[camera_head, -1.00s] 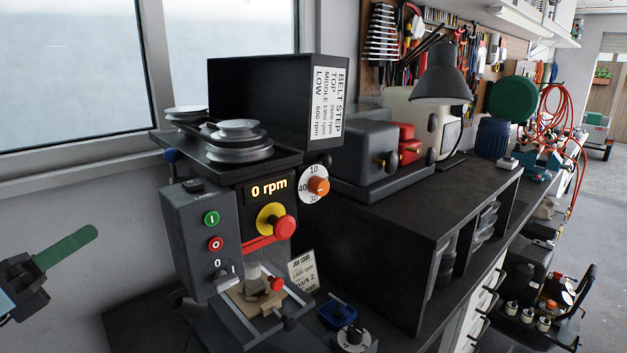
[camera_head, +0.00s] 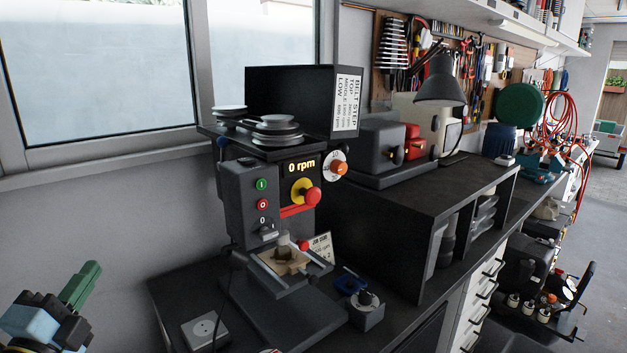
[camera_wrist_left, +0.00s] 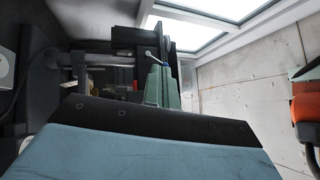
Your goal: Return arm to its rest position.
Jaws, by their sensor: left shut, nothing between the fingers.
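My left gripper (camera_head: 88,284) is at the lower left of the head view, in front of the grey wall. Its green fingers are shut with nothing between them and point up and to the right. In the left wrist view the green fingers (camera_wrist_left: 161,86) show together beyond my blue wrist part. The gripper is apart from the drill press (camera_head: 247,205), which stands to its right on the bench. My right gripper is not in view.
The drill press reads 0 rpm, with a light block (camera_head: 284,262) on its table. A black shelf unit (camera_head: 425,215) stands to the right. The wall left of the press is bare.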

